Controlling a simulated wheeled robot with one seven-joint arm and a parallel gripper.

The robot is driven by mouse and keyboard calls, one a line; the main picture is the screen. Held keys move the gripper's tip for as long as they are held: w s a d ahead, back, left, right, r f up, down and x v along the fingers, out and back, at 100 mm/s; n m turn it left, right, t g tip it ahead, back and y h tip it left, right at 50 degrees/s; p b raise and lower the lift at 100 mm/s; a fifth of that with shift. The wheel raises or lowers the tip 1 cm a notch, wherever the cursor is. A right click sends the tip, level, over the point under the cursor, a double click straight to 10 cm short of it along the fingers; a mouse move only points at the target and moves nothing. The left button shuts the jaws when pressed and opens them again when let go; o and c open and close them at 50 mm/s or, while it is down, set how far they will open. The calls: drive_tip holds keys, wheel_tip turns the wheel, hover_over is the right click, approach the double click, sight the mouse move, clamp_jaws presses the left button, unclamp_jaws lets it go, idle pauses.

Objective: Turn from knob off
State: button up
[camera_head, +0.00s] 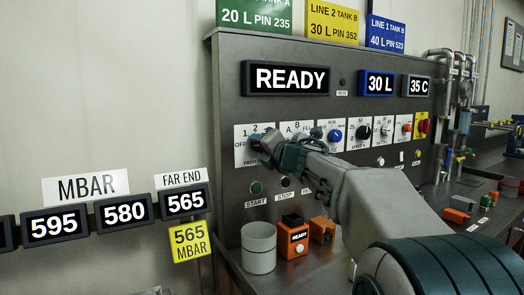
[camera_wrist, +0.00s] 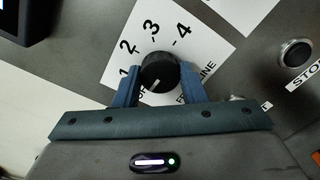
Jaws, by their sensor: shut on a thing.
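The from knob (camera_wrist: 158,72) is a round black knob on a white plate (camera_wrist: 185,40) with the numbers 1, 2, 3 and 4 and partly covered lettering. A short white mark on the knob points to the lower left in the wrist view. My gripper (camera_wrist: 159,85) has one finger on each side of the knob and is shut on it. In the head view my gripper (camera_head: 268,146) is at the leftmost plate (camera_head: 241,139), where OFF shows at the left. There it largely covers the knob. My fingers hide part of the plate's lower lettering.
More knobs stand in a row to the right, including a blue one (camera_head: 335,135) and a black one (camera_head: 363,132). Below are the START button (camera_head: 256,188) and a STOP button. A grey cup (camera_head: 259,250) and an orange READY box (camera_head: 293,238) stand below the panel.

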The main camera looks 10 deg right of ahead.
drive_tip(key=shift+n, duration=0.3)
drive_tip(key=shift+f, duration=0.1)
drive_tip(key=o, duration=1)
drive_tip(key=v, duration=1.4)
